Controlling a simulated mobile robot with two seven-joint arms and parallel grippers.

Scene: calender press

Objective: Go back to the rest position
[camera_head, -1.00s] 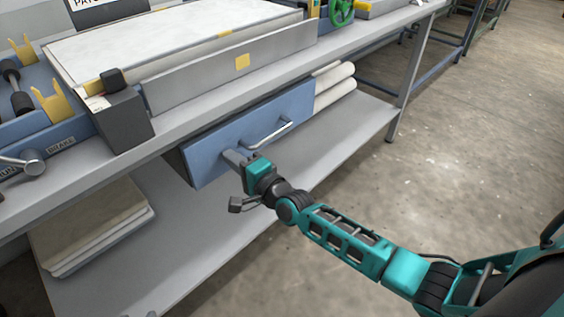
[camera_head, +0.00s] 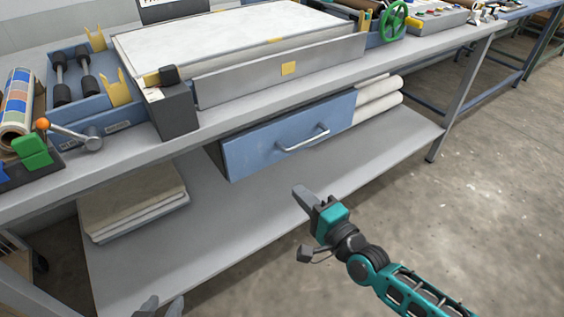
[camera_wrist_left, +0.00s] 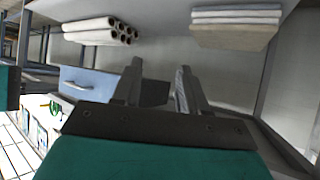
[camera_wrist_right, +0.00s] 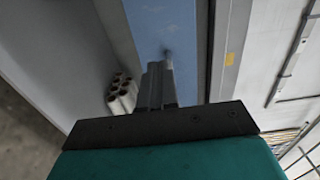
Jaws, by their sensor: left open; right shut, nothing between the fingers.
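My right gripper (camera_head: 304,199) is shut and empty, in front of the bench and below the blue drawer (camera_head: 262,146). It is apart from the drawer's metal handle (camera_head: 303,139). In the right wrist view its fingers (camera_wrist_right: 158,85) are together, with the blue drawer front (camera_wrist_right: 165,40) beyond them. My left gripper (camera_head: 160,306) shows only its fingertips at the bottom edge of the head view. In the left wrist view its fingers (camera_wrist_left: 157,85) stand apart with nothing between them.
The bench's lower shelf (camera_head: 240,215) carries stacked sheets (camera_head: 130,205) at left and white rolls (camera_head: 378,98) at right. The tabletop holds a crank with an orange knob (camera_head: 42,124) and a green handwheel (camera_head: 394,20). Open floor (camera_head: 490,190) lies to the right.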

